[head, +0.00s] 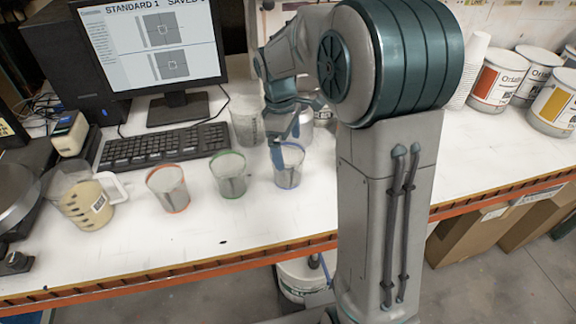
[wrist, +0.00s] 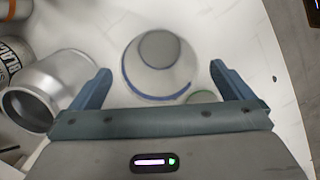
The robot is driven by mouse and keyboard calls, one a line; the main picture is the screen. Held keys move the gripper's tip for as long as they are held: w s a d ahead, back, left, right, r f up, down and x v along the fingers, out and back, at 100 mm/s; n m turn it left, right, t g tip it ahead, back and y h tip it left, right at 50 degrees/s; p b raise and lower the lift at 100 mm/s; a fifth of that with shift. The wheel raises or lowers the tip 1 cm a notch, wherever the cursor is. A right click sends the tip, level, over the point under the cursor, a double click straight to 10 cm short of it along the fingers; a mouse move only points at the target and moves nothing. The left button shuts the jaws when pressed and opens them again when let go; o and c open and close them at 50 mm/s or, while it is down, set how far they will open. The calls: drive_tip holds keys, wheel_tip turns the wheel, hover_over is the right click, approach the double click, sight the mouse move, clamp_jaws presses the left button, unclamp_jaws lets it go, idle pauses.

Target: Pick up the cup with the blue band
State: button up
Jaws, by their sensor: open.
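The cup with the blue band (head: 288,172) stands upright on the white bench, rightmost of a row of three cups, partly hidden by my arm's end in the head view. In the wrist view the same cup (wrist: 158,68) lies ahead of and between the two blue fingers, with its blue band toward my gripper. My gripper (wrist: 160,88) is open and empty, above and close to this cup. Whether a finger touches it I cannot tell. The cup with the green band (head: 230,175) and the cup with the red band (head: 168,188) stand to its left.
A metal can (wrist: 55,88) stands close to the left finger in the wrist view. A keyboard (head: 163,146) and monitor (head: 155,45) are behind the cups. A beaker (head: 85,203) with pale liquid is at left. Paint cans (head: 498,78) stand at right. The bench front is clear.

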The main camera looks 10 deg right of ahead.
sight(288, 158)
wheel_tip(288, 158, down, 5)
drive_tip(key=shift+d+f+p, duration=0.1)
drive_tip(key=shift+d+p, duration=0.05)
drive_tip(key=shift+p, duration=0.4)
drive_tip(key=shift+c, duration=0.3)
drive_tip(key=c, duration=0.8)
